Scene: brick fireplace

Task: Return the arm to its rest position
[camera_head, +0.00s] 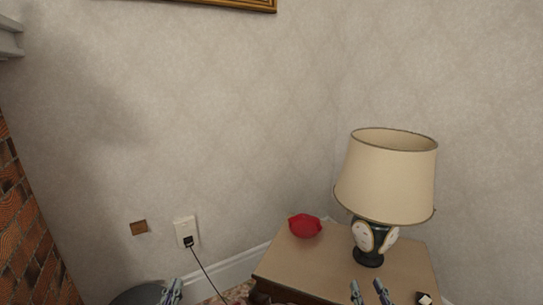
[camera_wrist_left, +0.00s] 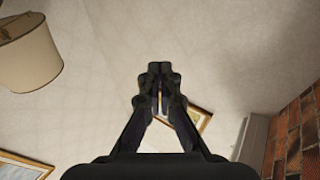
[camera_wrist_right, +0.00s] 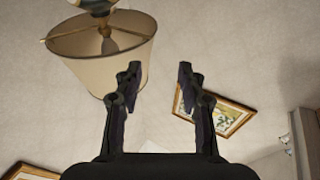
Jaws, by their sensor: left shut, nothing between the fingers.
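My left gripper (camera_head: 172,291) shows at the bottom edge of the head view, left of the wooden table. In the left wrist view its fingertips (camera_wrist_left: 159,68) meet, and nothing is between them. My right gripper (camera_head: 369,291) shows at the bottom edge of the head view, in front of the table top. In the right wrist view its fingers (camera_wrist_right: 159,70) stand apart and empty. The rest of both arms is out of the head view.
A lamp with a beige shade (camera_head: 388,178) stands on the wooden table (camera_head: 330,262), beside a red object (camera_head: 305,226). A small dark and white item (camera_head: 424,298) lies at the table's front right. A wall socket (camera_head: 186,231) with a black cord is at left, near brickwork (camera_head: 28,235).

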